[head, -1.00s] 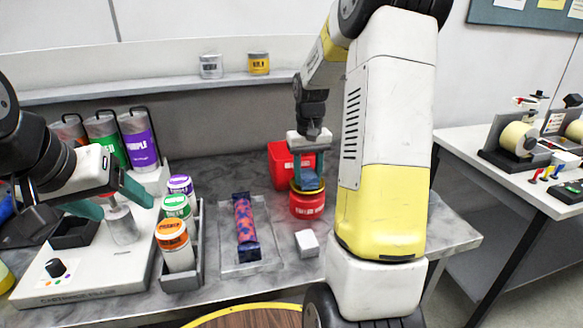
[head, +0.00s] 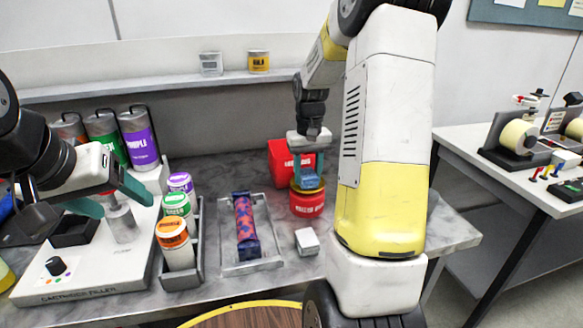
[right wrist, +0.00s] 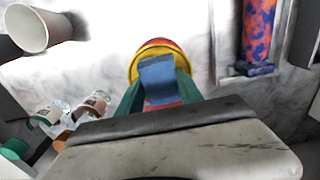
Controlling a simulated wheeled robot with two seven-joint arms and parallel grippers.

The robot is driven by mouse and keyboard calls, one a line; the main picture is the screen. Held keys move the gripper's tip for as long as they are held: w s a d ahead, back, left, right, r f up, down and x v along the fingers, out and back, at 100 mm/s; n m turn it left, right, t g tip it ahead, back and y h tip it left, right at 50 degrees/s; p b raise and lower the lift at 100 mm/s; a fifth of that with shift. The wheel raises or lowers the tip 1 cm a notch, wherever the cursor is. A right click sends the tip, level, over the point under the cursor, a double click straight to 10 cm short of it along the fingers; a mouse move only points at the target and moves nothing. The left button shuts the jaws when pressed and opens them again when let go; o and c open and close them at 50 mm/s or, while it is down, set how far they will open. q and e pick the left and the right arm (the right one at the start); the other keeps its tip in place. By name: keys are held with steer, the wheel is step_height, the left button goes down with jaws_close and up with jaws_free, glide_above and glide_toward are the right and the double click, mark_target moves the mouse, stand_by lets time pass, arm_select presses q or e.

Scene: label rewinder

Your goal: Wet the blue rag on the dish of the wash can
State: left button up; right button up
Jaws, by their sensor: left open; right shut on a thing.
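The wash can (head: 307,203) is a red can with a yellow-rimmed dish on top, standing on the marble bench. My right gripper (head: 308,178) points down over it and is shut on the blue rag (head: 311,182). The rag is at the dish; in the right wrist view the rag (right wrist: 158,78) lies over the yellow dish rim (right wrist: 148,50) between the green fingers. Whether it presses on the dish is hard to tell.
A red box (head: 290,160) stands behind the can. A small white block (head: 307,241) sits in front of it.

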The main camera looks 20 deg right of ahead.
mark_target(308, 173)
steer(key=shift+r, duration=3.5)
steer(key=shift+s, duration=0.15)
